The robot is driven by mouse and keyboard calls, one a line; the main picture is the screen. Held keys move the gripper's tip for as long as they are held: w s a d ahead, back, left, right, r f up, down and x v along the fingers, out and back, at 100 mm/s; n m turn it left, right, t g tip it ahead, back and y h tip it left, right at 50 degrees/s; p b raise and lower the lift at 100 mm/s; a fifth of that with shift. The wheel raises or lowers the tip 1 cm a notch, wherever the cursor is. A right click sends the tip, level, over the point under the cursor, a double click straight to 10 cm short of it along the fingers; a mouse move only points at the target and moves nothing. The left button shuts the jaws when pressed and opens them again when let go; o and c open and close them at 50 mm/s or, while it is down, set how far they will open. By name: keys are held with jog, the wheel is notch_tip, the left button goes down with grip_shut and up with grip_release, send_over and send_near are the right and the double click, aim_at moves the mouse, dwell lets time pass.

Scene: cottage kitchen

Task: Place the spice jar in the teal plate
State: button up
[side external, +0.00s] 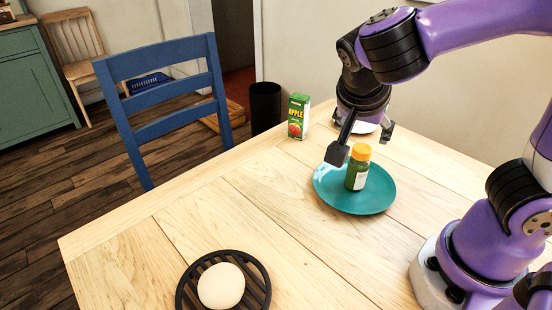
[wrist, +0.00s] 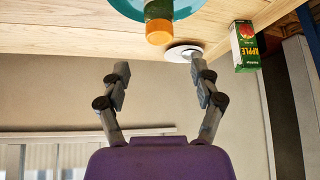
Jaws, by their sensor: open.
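The spice jar (side external: 356,172), green with a yellow-orange cap and a pale label, stands upright in the teal plate (side external: 330,199). In the wrist view the jar's orange cap (wrist: 159,31) shows at the top, with part of the teal plate (wrist: 125,8) around it. My gripper (side external: 362,143) is open and empty. In the side view it is beside and behind the jar, with one dark finger close to the cap. In the wrist view both fingertips (wrist: 158,68) are spread wide with nothing between them, and the jar is beyond them.
A green apple juice carton (side external: 298,117) stands near the table's far edge. A white disc-like item (wrist: 184,53) lies behind the plate, partly hidden by my gripper in the side view. A dark slatted trivet (side external: 262,283) with a pale round object is at the front. The table's left middle is clear.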

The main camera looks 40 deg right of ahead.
jog(key=s+n+t+y, duration=0.1)
jog(key=n+y, duration=0.1)
jog(key=n, duration=0.3)
jog(key=s+a+r+n+t+y, duration=0.1)
jog(key=n+y, duration=0.1)
jog(key=n, duration=0.2)
jog(key=s+a+r+n+t+y, duration=0.1)
jog(key=n+y, duration=0.1)
jog(key=n, duration=0.3)
jog(key=shift+s+a+n+t+y, duration=0.1)
jog(key=shift+n+t+y, duration=0.2)
